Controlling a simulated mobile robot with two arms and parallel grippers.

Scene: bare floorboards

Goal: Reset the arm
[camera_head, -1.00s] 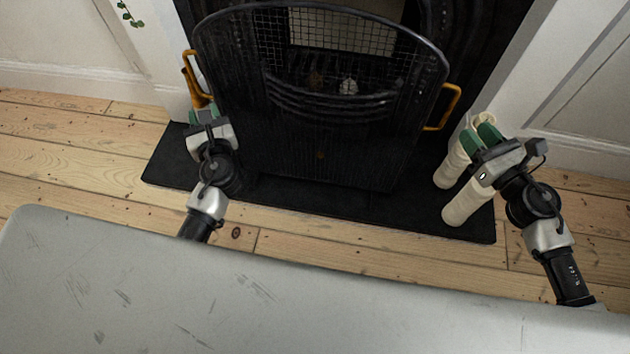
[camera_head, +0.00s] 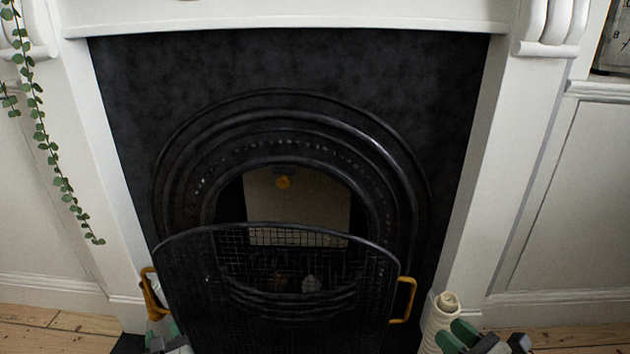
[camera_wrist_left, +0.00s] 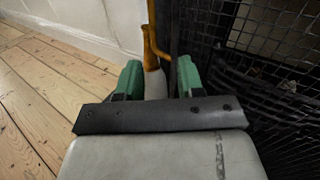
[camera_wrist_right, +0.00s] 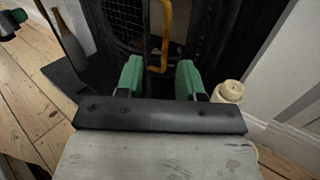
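My left gripper (camera_head: 165,340) shows only partly at the bottom edge of the head view, near the screen's left side. In the left wrist view its green fingers (camera_wrist_left: 158,80) are apart; a yellow-orange handle (camera_wrist_left: 152,42) and a pale object show beyond and between them, with no clear contact. My right gripper (camera_head: 462,338) is partly cut off at the bottom right of the head view, beside a cream roll (camera_head: 440,315). In the right wrist view its fingers (camera_wrist_right: 160,80) are apart, with the screen's right handle (camera_wrist_right: 162,45) in line beyond them.
A black mesh fire screen (camera_head: 200,285) with yellow-orange side handles stands before the black arched fireplace (camera_head: 300,75). The white surround (camera_head: 470,200) flanks it. A trailing plant (camera_head: 50,150) hangs at left. Floorboards (camera_wrist_left: 40,100) are clear left of the left gripper.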

